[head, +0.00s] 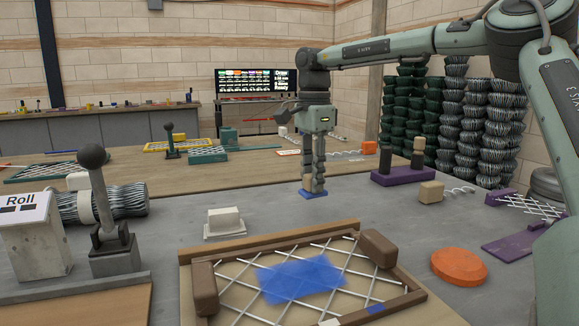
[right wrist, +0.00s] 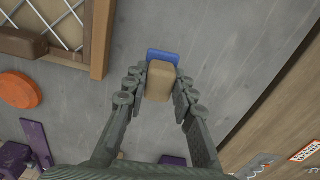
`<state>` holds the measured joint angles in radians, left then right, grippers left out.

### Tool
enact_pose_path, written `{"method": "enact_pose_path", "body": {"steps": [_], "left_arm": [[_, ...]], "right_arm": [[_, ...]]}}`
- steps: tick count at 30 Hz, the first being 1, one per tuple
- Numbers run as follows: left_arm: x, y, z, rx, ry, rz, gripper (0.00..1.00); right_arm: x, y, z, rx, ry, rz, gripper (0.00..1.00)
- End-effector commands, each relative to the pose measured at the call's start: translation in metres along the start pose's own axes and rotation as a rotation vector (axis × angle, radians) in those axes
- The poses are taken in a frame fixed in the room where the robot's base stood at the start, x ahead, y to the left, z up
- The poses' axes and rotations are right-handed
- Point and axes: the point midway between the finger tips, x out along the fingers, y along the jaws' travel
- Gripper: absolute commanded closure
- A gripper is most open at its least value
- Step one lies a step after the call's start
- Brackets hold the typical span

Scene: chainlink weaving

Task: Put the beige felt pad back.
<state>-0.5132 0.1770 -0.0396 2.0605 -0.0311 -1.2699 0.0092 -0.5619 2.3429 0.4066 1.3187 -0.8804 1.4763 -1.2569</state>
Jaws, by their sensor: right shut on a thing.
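The beige felt pad (right wrist: 161,80) is a tan block between the two fingers of my right gripper (right wrist: 161,99) in the right wrist view. The fingers are shut on its sides. In the head view my right gripper (head: 313,186) points straight down over the grey table, and the pad (head: 308,184) is mostly hidden by the fingers. A flat blue piece (head: 313,195) lies right under the fingertips and also shows past the pad in the right wrist view (right wrist: 163,54). I cannot tell whether the pad touches it. My left gripper is not in view.
A wooden frame with white mesh (head: 345,228) and a translucent blue patch (head: 300,279) is in front. A white block (head: 224,221) stands left of my gripper. A second tan block (head: 431,191), a purple stand (head: 403,176) and an orange disc (head: 459,266) are on the right.

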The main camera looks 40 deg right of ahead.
Motion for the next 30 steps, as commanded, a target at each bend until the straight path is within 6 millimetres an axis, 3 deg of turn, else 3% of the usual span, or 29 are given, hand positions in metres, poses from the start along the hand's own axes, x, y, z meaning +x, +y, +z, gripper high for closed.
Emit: {"method": "enact_pose_path", "body": {"steps": [4, 12, 26, 27, 30], "left_arm": [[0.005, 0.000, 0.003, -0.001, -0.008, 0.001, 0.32], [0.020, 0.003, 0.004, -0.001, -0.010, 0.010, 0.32], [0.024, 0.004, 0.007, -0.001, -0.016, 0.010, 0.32], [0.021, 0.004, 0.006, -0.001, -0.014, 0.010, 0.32], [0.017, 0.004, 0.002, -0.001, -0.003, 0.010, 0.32]], "right_arm": [[0.017, 0.003, -0.029, 0.002, -0.003, 0.001, 1.00], [0.049, 0.002, -0.026, -0.003, -0.001, 0.000, 1.00], [0.056, 0.002, -0.026, -0.001, 0.000, 0.000, 1.00], [0.055, 0.002, -0.026, -0.001, 0.000, -0.001, 0.71], [0.055, 0.002, -0.026, -0.001, 0.000, 0.000, 0.59]]}}
